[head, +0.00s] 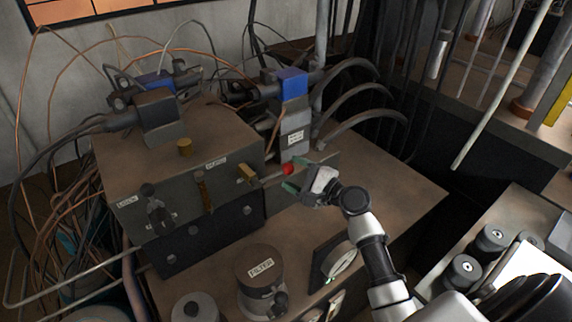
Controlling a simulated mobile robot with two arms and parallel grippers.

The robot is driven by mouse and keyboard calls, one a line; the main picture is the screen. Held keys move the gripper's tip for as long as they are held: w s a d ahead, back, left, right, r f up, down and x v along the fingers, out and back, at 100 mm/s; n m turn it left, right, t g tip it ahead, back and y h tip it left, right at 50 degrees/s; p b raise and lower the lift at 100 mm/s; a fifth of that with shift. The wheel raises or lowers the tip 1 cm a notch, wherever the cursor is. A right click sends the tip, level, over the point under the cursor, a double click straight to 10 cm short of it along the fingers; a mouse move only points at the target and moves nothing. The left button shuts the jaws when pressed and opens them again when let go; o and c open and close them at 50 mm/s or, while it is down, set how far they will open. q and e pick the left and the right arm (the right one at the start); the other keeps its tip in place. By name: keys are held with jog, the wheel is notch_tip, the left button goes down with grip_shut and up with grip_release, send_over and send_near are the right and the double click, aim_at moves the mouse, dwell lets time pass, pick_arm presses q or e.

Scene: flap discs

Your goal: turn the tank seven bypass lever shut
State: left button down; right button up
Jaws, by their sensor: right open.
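A lever with a red ball knob (289,169) sticks out at the right side of a brown-topped metal box (190,160). A thin rod seems to run from the box to the knob. No tank seven label is readable, so I cannot tell for certain that this is the bypass lever. My right gripper (291,174) comes in from the right, open, with its green-tipped fingers around or just beside the red knob. I cannot tell whether they touch it. My left gripper is not in view.
Brass-coloured handles (247,174) sit on the box's front. A blue-topped valve block (293,110) stands behind the knob. Hoses and cables crowd the left and back. The bench right of my gripper is clear.

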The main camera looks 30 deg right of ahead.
jog(key=shift+x, duration=1.35)
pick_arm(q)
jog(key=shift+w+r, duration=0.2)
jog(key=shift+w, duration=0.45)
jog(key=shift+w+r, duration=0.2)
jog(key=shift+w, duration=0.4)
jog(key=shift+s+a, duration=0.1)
pick_arm(e)
jog(key=shift+c, duration=0.4)
jog(key=c, duration=0.5)
grip_shut()
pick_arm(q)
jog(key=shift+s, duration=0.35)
